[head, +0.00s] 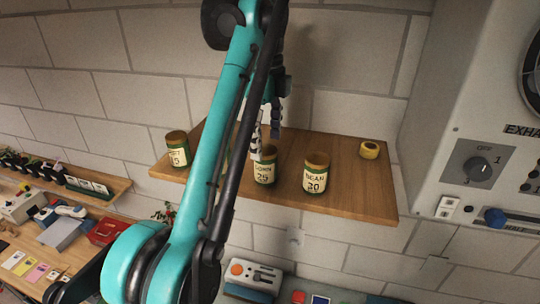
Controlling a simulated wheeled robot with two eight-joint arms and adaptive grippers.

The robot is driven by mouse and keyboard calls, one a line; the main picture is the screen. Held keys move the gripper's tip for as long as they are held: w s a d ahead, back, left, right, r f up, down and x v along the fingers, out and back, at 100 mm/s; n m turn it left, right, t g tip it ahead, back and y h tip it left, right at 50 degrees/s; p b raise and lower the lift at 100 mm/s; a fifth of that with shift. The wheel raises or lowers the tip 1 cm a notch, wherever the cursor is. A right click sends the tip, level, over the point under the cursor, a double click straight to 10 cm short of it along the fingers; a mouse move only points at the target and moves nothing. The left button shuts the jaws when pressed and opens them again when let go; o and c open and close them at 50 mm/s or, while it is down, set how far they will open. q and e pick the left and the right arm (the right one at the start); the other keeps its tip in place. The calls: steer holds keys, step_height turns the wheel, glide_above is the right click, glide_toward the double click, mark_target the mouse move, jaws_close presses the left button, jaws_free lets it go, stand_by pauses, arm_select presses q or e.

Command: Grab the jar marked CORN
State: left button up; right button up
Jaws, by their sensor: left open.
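The jar marked CORN (265,174) stands upright on a wooden wall shelf (350,199), with a green body, pale label and brown lid. My left gripper (266,138) is open, pointing down just above and in front of its lid; I cannot tell whether the fingers touch it. My left arm crosses the view and hides the shelf just left of the CORN jar. My right gripper does not show.
A yellow roll (369,150) lies at the back right. A grey control panel (478,165) is beside the shelf.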

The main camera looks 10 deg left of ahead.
mark_target(266, 165)
arm_select(q)
steer(key=shift+w+f, duration=0.3)
steer(key=shift+f, duration=1.1)
steer(key=f, duration=0.4)
steer(key=shift+w+a, duration=0.25)
steer(key=shift+w, duration=0.05)
steer(key=shift+s+f, duration=0.1)
steer(key=shift+f, duration=0.35)
steer(key=c, duration=1.3)
